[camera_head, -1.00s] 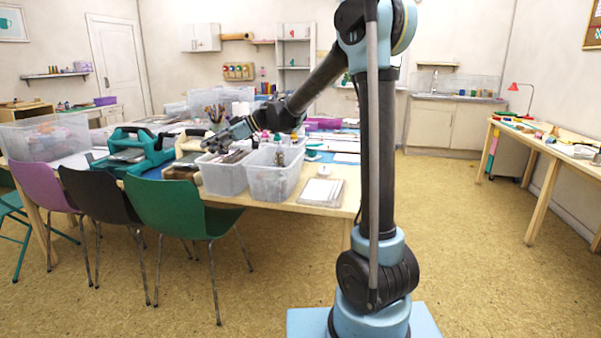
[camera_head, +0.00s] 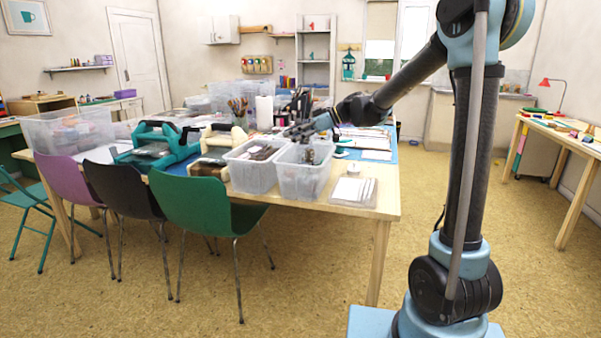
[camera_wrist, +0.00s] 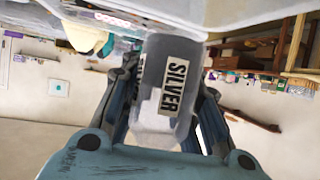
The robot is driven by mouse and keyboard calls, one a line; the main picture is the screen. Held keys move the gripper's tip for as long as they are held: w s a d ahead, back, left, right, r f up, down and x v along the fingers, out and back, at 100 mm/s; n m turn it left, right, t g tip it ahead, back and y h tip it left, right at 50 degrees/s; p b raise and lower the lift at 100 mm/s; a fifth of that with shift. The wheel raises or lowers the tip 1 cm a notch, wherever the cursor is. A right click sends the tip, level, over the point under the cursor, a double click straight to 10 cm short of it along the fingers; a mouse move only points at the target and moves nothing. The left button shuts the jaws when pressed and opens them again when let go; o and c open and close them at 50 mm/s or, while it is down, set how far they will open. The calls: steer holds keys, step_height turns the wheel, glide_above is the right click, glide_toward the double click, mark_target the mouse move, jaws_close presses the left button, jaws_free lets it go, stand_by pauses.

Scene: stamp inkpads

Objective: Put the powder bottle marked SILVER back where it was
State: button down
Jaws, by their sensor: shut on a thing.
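The powder bottle (camera_wrist: 150,72) is grey and white with a label reading SILVER. In the wrist view it sits between the two fingers of my gripper (camera_wrist: 166,90), which is shut on it. The label faces the camera, and the lettering runs lengthwise along the bottle. In the head view my gripper (camera_head: 300,131) is above the table, over or just behind the right clear bin (camera_head: 303,182). The bottle is too small to make out there. The place where the bottle stood cannot be told from these frames.
A second clear bin (camera_head: 252,176) stands left of the right one, both near the table's front edge. A teal press (camera_head: 160,147), a brush holder (camera_head: 238,112) and a stack of sheets (camera_head: 354,191) are nearby. A green chair (camera_head: 205,208) stands before the table.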

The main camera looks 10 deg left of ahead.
steer(key=shift+s+f, duration=0.1)
steer(key=shift+f, duration=4.7)
steer(key=c, duration=1.2)
jaws_free()
steer(key=shift+f, duration=0.1)
steer(key=shift+o, duration=0.2)
steer(key=shift+f, duration=0.1)
steer(key=v, duration=1.7)
steer(key=s+d+f+m+t+h, duration=0.1)
steer(key=s+d+f+m+h, duration=0.3)
steer(key=s+d, duration=0.6)
steer(key=s+d+f+m+t+h, duration=0.1)
steer(key=s+d+f+m+h, duration=0.3)
steer(key=s+d+f+m, duration=0.4)
steer(key=s+d+f+m+t+h, duration=0.1)
steer(key=s+d+f+m+h, duration=0.3)
steer(key=s+d, duration=0.7)
step_height(320, 180, down, 2)
steer(key=s+m, duration=0.2)
steer(key=m, duration=0.1)
steer(key=shift+s+d+f+t+h, duration=0.15)
steer(key=shift+s+d+t+h, duration=0.2)
steer(key=shift+d+t+h, duration=0.05)
